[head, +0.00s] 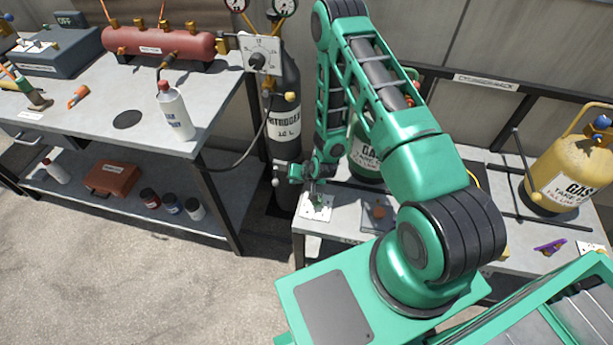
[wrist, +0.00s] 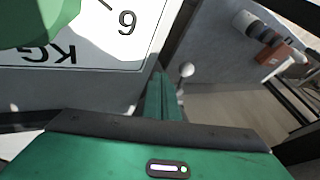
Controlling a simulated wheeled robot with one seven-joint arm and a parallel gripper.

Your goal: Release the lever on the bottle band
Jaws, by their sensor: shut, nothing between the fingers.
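The grey nitrogen bottle (head: 284,125) stands upright between the two benches. Low on its front, a small ball-ended lever (head: 277,182) shows beside my gripper (head: 294,173); the band itself is mostly hidden by my gripper and wrist. In the wrist view a pale ball knob (wrist: 186,69), which looks like the lever's end, sits just to the right of my green fingers (wrist: 161,94). The fingers are shut and empty. They look close to the knob, but I cannot tell whether they touch it.
A white dial card marked KG (wrist: 85,35) lies near the fingers, on the right bench (head: 345,222). The left bench (head: 215,100) has a lower shelf with a red box (head: 113,177). A yellow gas bottle (head: 565,165) stands far right. Concrete floor at front left is clear.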

